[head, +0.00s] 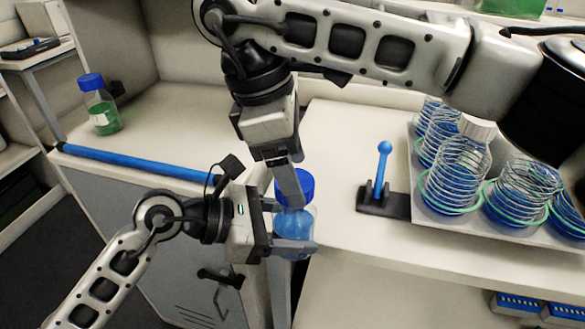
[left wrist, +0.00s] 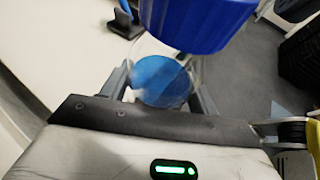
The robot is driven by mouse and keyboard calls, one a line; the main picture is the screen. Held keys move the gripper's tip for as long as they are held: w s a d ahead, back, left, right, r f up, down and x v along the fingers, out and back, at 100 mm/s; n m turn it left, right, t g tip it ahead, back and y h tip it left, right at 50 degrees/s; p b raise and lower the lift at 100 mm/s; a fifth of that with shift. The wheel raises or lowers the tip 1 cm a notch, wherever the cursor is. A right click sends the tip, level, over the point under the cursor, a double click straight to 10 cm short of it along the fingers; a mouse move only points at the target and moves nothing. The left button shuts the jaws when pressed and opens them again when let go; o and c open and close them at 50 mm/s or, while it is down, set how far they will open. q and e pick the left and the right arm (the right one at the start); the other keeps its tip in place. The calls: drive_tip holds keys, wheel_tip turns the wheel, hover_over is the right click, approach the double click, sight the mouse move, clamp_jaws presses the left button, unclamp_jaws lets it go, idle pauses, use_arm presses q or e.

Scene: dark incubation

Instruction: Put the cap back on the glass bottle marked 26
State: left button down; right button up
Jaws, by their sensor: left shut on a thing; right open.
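A glass bottle (head: 297,222) with blue liquid is between the fingers of my left gripper (head: 288,228), which is shut on it. The bottle also shows in the left wrist view (left wrist: 160,82). A blue cap (head: 297,184) is at the top of the bottle and looms large in the left wrist view (left wrist: 200,22); I cannot tell whether it is fully seated. My right gripper (head: 288,190) is open and points down right beside the cap, partly in front of it. No number can be read on the bottle.
A rack (head: 413,170) on the right holds several bottles in wire coils, one with a white cap (head: 478,128). A blue-handled tool (head: 382,172) stands in a black holder (head: 372,205). A capped bottle of green liquid (head: 101,112) and a blue bar (head: 140,162) are on the left.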

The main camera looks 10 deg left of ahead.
wheel_tip(320, 180, up, 3)
drive_tip(key=shift+r, duration=0.15)
drive_tip(key=shift+c, duration=0.4)
